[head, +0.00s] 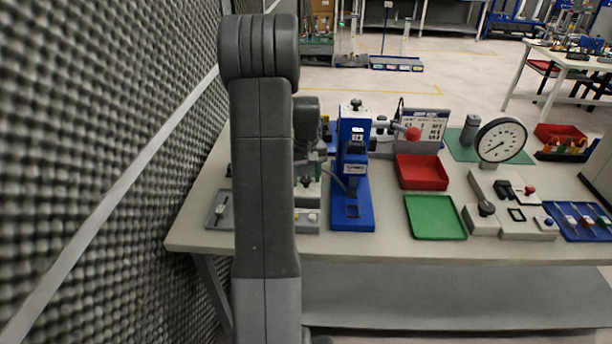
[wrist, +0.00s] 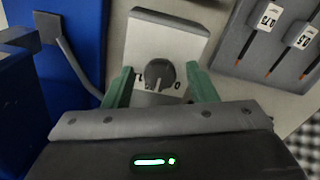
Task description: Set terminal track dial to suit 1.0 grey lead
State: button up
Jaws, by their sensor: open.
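The track dial is a dark round knob (wrist: 159,76) on a pale box (wrist: 165,40) in the wrist view. A light pointer mark lies on the knob's lower side, towards dark letters on the box that are partly covered. My gripper (wrist: 159,70) is open, with one green finger on each side of the knob and a gap on both sides. A grey tray (wrist: 235,45) at the right of the wrist view holds dark, orange-tipped leads with white labels, which seem to read 0.75 and 0.5. No 1.0 label is readable. In the head view my arm hides most of this area.
A blue press (head: 352,185) stands close beside the dial box; its blue body (wrist: 80,60) fills the left of the wrist view. A red tray (head: 422,172), a green tray (head: 435,217) and a round gauge (head: 501,140) lie farther right. A foam wall (head: 90,130) rises at left.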

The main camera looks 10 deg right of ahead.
jog(key=c, duration=1)
jog(key=shift+m, duration=0.3)
jog(key=m, duration=0.4)
jog(key=shift+b, duration=0.35)
jog(key=shift+m, duration=2.1)
jog(key=o, duration=1)
